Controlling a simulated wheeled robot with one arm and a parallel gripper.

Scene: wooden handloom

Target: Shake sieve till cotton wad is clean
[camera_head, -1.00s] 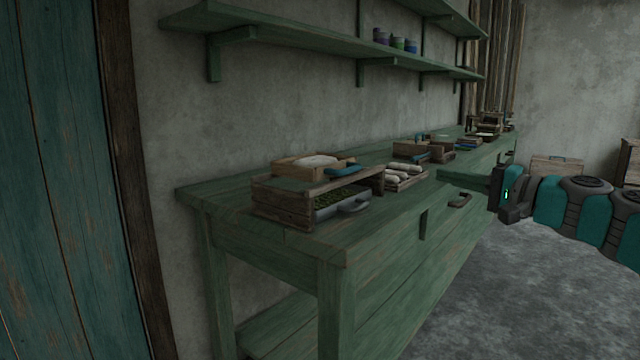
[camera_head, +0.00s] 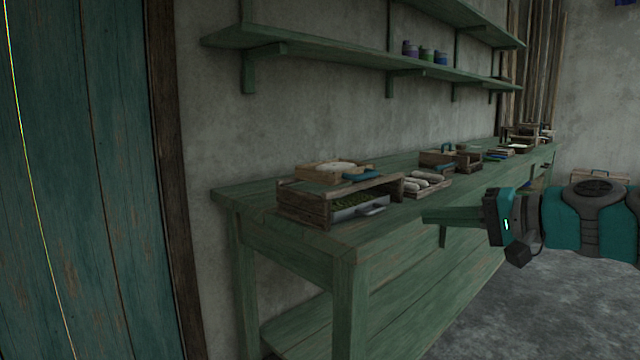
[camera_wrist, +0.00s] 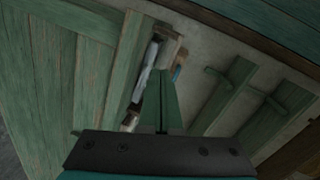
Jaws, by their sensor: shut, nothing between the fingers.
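The sieve (camera_head: 301,176) is a shallow wooden frame with a teal handle (camera_head: 360,176), resting on a wooden stand (camera_head: 303,207) at the near end of the green bench. The pale cotton wad (camera_head: 333,166) lies in it; any dirt on it is too small to make out. A grey metal tray (camera_head: 362,210) with dark green contents sits inside the stand. My gripper (camera_head: 426,216) is shut and empty, pointing left by the bench's front edge, to the right of the stand and apart from it. In the wrist view my gripper (camera_wrist: 161,130) points toward the stand, partly covering it.
White rolls in a small crate (camera_head: 427,183) lie behind the stand. Wooden boxes (camera_head: 437,160) stand farther along the green bench (camera_head: 390,225). A shelf (camera_head: 350,58) with several jars hangs above. Floor (camera_head: 480,310) in front of the bench is clear.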

